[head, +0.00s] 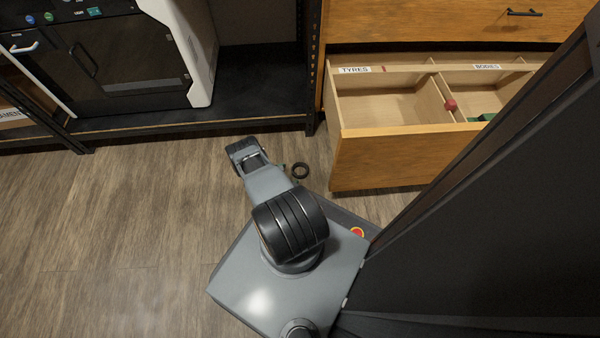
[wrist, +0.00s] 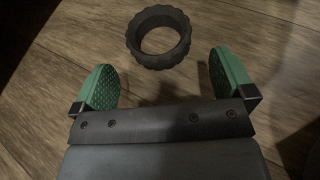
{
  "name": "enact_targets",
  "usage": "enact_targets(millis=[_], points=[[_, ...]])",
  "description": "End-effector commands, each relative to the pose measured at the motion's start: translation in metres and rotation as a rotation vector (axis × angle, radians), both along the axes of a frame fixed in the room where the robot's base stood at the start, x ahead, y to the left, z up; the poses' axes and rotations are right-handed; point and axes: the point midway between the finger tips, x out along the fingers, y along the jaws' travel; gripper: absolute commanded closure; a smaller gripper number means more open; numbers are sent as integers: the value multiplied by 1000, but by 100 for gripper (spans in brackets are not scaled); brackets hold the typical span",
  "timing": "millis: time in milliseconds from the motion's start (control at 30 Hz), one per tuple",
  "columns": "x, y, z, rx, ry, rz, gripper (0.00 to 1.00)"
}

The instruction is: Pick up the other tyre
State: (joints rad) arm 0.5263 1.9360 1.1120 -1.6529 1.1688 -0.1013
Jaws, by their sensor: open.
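A black knobbed tyre (head: 300,170) lies flat on the wooden floor, just right of my arm in the head view. In the wrist view the tyre (wrist: 159,37) sits ahead of my gripper (wrist: 163,82), roughly centred between the two green fingers and a little beyond their tips. The fingers are wide apart with nothing between them.
The open wooden drawer (head: 380,163) juts out right of the tyre. Its other compartment, labelled BODIES, shows a red piece (head: 450,105) and a green piece (head: 483,117). A dark shelf (head: 250,95) with a printer-like machine (head: 125,55) stands behind. The floor at left is clear.

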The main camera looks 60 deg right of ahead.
Motion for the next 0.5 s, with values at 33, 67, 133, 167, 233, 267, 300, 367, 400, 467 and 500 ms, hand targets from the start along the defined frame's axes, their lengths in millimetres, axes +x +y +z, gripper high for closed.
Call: enact_targets(millis=[33,67,133,167,233,267,300,367,400,467,500], points=[[-2,-5,-4,0,0,-2,0],[-3,-7,-4,0,0,-1,0],[-4,-10,-5,0,0,-1,0],[-5,-10,-5,0,0,0,0],[-6,-13,-6,0,0,-1,0],[-6,-15,-7,0,0,-1,0],[-8,-18,-9,1,-1,-1,0],[-10,-26,-13,0,-2,-4,0],[-12,-31,-15,-1,-1,-4,0],[-15,-39,-18,0,-1,-5,0],[-16,-43,-19,0,-1,-3,0]])
